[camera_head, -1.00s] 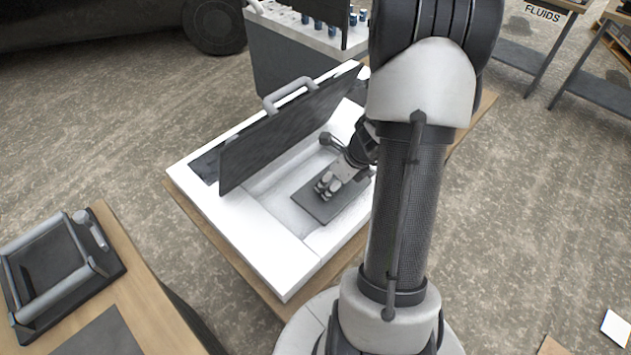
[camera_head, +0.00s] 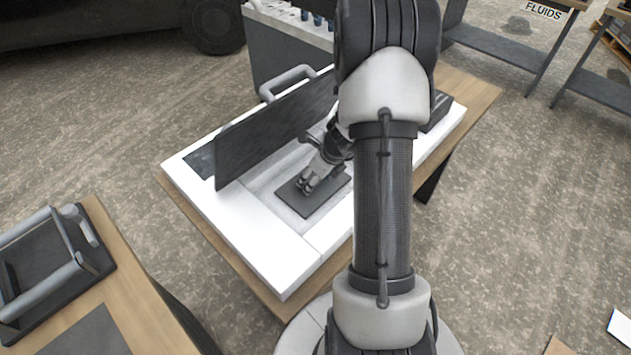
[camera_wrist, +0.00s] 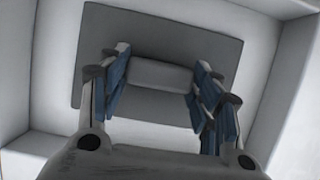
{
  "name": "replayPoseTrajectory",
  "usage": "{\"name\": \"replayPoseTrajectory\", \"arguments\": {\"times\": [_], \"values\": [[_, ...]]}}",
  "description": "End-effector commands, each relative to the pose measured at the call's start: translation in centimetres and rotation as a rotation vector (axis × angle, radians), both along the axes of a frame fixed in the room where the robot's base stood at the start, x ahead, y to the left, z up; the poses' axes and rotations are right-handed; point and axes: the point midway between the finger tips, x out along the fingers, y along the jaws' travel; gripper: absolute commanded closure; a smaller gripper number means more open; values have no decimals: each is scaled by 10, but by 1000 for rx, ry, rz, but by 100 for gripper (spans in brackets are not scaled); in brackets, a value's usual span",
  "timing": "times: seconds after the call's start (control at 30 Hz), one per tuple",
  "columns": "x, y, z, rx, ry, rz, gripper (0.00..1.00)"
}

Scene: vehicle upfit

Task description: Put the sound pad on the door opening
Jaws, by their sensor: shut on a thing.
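The sound pad (camera_head: 323,197) is a dark grey flat rectangle with a light grey raised block on top. My gripper (camera_head: 306,184) is shut on that block, with a finger on either side, as the wrist view (camera_wrist: 160,80) shows. The pad (camera_wrist: 160,30) lies within the light grey recess of the white door panel (camera_head: 240,232), which I take to be the door opening (camera_head: 262,185). In the wrist view, recess walls show around the pad. I cannot tell whether the pad touches the recess floor.
A dark upright board (camera_head: 270,135) with a grey handle (camera_head: 287,82) stands along the recess's far side. The panel lies on a wooden table (camera_head: 468,95). Floor is open at right.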

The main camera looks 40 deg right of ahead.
Motion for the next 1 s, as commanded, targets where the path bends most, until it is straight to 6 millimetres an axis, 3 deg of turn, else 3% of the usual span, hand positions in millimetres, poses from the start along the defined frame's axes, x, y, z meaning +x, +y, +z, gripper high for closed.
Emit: {"name": "replayPoseTrajectory", "arguments": {"times": [0.3,0.33,0.6,1.0], "values": [[0,0,-3,-1,0,0,68],[0,0,-2,0,0,0,40],[0,0,-1,-1,0,0,22],[0,0,3,-1,0,1,22]]}}
